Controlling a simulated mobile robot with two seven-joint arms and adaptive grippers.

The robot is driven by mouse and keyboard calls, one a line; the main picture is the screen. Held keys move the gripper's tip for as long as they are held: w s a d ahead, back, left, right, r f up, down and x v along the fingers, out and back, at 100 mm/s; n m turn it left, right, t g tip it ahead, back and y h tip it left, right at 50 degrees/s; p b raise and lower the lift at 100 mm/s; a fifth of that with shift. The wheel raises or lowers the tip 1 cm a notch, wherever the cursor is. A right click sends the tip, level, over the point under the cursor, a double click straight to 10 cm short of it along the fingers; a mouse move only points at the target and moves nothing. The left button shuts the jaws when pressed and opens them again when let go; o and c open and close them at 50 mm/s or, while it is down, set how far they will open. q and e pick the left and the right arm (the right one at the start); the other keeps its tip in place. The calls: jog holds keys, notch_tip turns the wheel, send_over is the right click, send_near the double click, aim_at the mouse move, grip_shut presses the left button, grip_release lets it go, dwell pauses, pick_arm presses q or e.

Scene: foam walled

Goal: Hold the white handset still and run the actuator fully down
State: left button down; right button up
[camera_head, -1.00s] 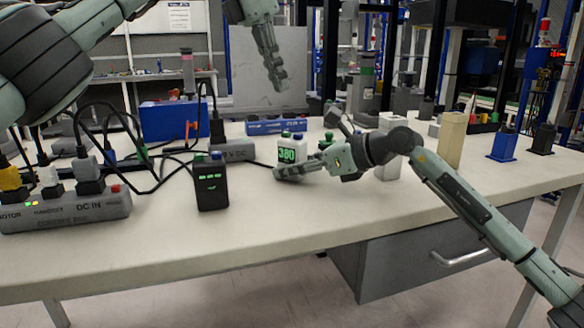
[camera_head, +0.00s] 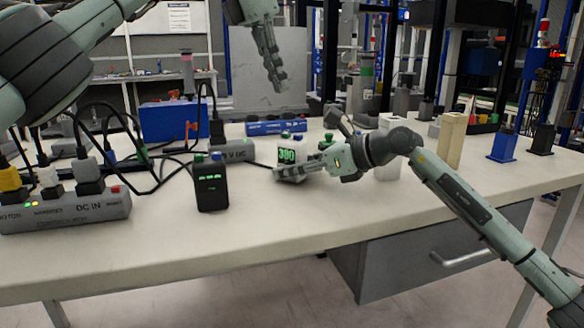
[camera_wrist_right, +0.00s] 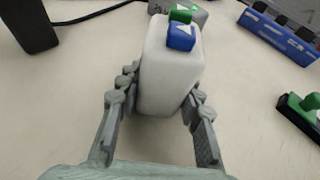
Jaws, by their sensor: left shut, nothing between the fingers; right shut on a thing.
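The white handset (camera_head: 289,151) stands on the table with a green-lit number display, and blue and green buttons on top. My right gripper (camera_head: 290,172) is shut around its lower body. In the right wrist view the handset (camera_wrist_right: 168,75) sits between the fingers of the right gripper (camera_wrist_right: 163,95), its green and blue buttons uncovered. My left gripper (camera_head: 278,80) is shut and empty, hanging in the air above and behind the handset. I cannot tell for certain which part is the actuator; a pale column (camera_head: 451,142) and a white one (camera_head: 388,165) stand to the right.
A black handset (camera_head: 211,186) with green lights stands left of the white one. A grey control box (camera_head: 65,212) with plugs and black cables is at the far left. A blue case (camera_head: 170,119) stands behind. The table front (camera_head: 200,240) is clear.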

pick_arm(q)
jog(key=shift+w+d+r+m+t+h, duration=0.25)
jog(key=shift+d+m+t, duration=0.3)
jog(key=shift+t, duration=0.4)
jog(key=shift+w+d+r+m+t+h, duration=0.1)
jog(key=shift+d+r+m+t+h, duration=0.35)
jog(key=shift+t, duration=0.45)
jog(key=shift+w+d+r+m+t+h, duration=0.2)
jog(key=shift+d+m+t, duration=0.45)
jog(key=shift+t, duration=0.3)
jog(key=shift+f, duration=0.2)
send_over(295, 142)
jog(key=shift+w+f, duration=0.15)
jog(key=shift+f, duration=4.15)
jog(key=shift+f, duration=0.1)
jog(key=shift+f, duration=0.35)
jog(key=shift+f, duration=0.55)
